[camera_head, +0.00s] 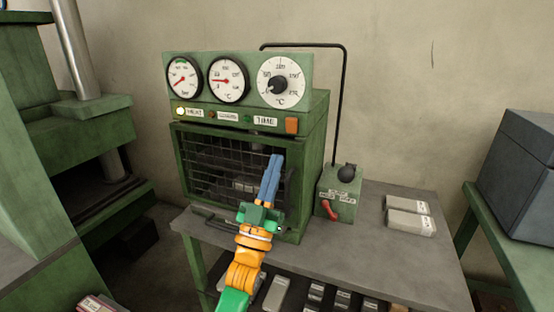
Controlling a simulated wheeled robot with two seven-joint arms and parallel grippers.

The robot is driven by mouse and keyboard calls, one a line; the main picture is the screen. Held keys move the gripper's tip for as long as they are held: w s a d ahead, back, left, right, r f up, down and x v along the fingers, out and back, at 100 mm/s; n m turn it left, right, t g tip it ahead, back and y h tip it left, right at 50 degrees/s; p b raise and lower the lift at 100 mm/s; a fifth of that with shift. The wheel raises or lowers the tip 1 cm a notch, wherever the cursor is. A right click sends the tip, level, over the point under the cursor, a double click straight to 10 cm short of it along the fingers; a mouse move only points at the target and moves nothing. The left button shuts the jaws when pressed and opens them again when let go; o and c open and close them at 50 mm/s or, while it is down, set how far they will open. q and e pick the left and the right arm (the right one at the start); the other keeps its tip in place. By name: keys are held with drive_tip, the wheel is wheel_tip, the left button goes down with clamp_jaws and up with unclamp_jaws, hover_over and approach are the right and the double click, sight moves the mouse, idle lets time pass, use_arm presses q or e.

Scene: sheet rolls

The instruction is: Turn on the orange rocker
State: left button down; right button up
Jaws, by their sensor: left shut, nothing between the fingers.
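The orange rocker (291,126) is a small upright block at the right end of the label strip on the green machine (316,125), below the large dial. My left gripper (275,157) reaches up from the bottom of the head view, with its blue fingers shut and empty. The fingertips show in front of the machine's mesh door, below and a little left of the rocker. They look apart from the rocker, though the exact depth gap is hard to tell. My right gripper is not in view.
A green control box (338,194) with a black knob and a red lever stands right of the machine on the grey table (371,250). Pale labelled blocks (409,222) lie farther right. Three dials sit above the label strip. A green press (75,140) stands at left.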

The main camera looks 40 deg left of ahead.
use_arm(q)
wheel_tip(320, 180, down, 6)
drive_tip(key=s+b, duration=0.2)
drive_tip(key=shift+s+d+r, duration=0.15)
drive_tip(key=shift+d, duration=0.1)
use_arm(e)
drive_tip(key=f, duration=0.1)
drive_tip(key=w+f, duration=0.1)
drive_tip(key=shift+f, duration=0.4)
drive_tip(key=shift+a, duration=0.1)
